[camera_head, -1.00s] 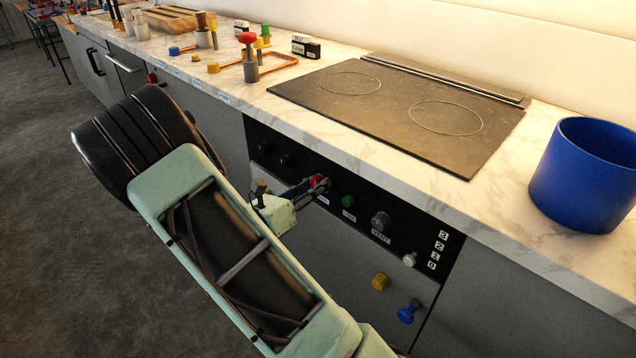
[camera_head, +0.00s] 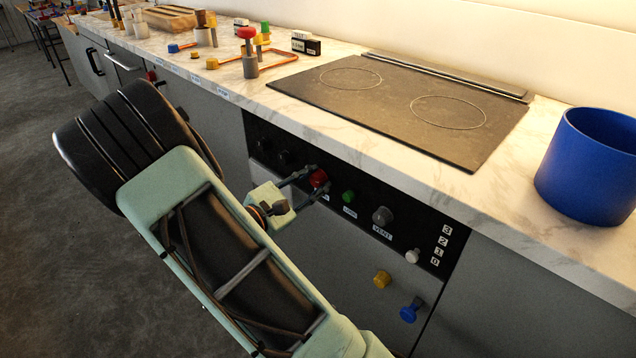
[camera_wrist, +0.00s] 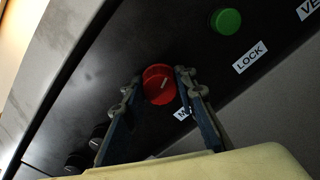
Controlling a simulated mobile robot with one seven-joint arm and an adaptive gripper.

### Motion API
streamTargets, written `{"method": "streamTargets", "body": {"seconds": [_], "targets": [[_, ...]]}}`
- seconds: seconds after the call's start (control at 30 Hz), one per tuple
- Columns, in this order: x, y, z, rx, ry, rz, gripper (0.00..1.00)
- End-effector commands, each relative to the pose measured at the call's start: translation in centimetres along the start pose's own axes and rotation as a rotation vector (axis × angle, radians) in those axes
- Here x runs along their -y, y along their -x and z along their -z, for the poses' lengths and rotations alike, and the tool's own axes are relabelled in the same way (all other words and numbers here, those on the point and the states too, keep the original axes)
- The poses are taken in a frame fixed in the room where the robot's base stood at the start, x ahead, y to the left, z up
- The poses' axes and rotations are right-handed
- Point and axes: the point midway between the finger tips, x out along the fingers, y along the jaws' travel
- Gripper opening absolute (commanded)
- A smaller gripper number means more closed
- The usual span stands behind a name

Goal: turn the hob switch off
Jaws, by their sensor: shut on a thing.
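A red round knob (camera_head: 319,179) sits on the black control panel (camera_head: 330,205) below the hob (camera_head: 400,106). My gripper (camera_head: 311,184) has a finger on each side of it and is shut on it. In the wrist view the red knob (camera_wrist: 158,84) lies between the fingertips of my gripper (camera_wrist: 160,86), with a pale mark on its face. A white label beside it starts with "M"; the rest is hidden by a finger. A small white knob (camera_head: 412,256) stands beside the numbers 3, 2, 1, 0 at the panel's right end.
A green knob (camera_head: 348,196) marked LOCK and a grey knob (camera_head: 382,215) marked VENT are right of the red knob. Yellow (camera_head: 381,280) and blue (camera_head: 409,311) knobs stick out lower down. A blue pot (camera_head: 588,166) stands on the marble counter (camera_head: 440,193).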

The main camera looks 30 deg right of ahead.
Motion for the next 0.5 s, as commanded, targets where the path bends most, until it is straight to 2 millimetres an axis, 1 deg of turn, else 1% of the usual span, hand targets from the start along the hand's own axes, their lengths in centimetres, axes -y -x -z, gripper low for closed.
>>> {"method": "streamTargets", "body": {"seconds": [0.2,0.5], "targets": [[0.11,0.07,0.24,-0.002,-0.167,-0.001,0.02],[0.08,0.07,0.16,-0.002,-0.310,0.000,0.02]]}}
